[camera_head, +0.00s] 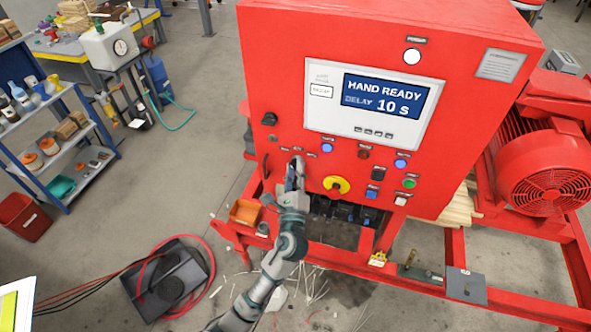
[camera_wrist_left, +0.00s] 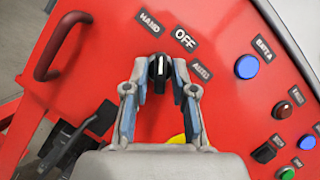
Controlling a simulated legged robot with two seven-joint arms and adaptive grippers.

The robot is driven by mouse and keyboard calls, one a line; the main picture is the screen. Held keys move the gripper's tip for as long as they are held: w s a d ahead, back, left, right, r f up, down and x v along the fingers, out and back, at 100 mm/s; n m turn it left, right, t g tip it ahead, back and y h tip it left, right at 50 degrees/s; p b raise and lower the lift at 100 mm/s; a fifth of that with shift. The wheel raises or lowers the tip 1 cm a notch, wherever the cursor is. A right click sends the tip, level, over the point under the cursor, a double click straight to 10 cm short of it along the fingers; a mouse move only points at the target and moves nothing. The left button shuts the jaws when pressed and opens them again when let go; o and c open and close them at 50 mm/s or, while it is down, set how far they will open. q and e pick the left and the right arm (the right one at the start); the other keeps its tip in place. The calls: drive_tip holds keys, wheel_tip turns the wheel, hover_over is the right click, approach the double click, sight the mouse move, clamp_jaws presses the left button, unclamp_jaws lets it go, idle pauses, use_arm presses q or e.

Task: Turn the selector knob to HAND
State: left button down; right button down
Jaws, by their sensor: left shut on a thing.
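The selector knob (camera_wrist_left: 159,70) is small and black with a white pointer line, on the red panel. In the left wrist view its pointer aims up, nearer the HAND label (camera_wrist_left: 150,21) than the OFF label (camera_wrist_left: 185,39) or the AUTO label (camera_wrist_left: 201,70). My left gripper (camera_wrist_left: 159,82) has a finger on each side of the knob and is shut on it. In the head view the left gripper (camera_head: 296,168) reaches the panel's lower left and mostly hides the knob. The display (camera_head: 382,98) reads "HAND READY" and "DELAY 10 s". My right gripper is out of view.
Blue, red and green buttons sit right of the knob, with a blue one (camera_wrist_left: 247,67) closest. A yellow-ringed red knob (camera_head: 336,186) is below right. A red handle (camera_wrist_left: 62,47) is left of the knob. An orange bin (camera_head: 245,212) sits below the panel.

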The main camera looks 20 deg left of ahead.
use_arm(q)
drive_tip(key=shift+r+n+g+y, duration=0.15)
drive_tip(key=shift+n+y, duration=0.1)
drive_tip(key=shift+n, duration=0.45)
drive_tip(key=shift+r+n+g+y, duration=0.15)
drive_tip(key=shift+n+y, duration=0.1)
drive_tip(key=shift+n, duration=0.45)
drive_tip(key=shift+f, duration=0.1)
drive_tip(key=c, duration=1.2)
unclamp_jaws()
drive_tip(key=shift+a, duration=0.1)
drive_tip(key=shift+f, duration=0.1)
drive_tip(key=v, duration=1.2)
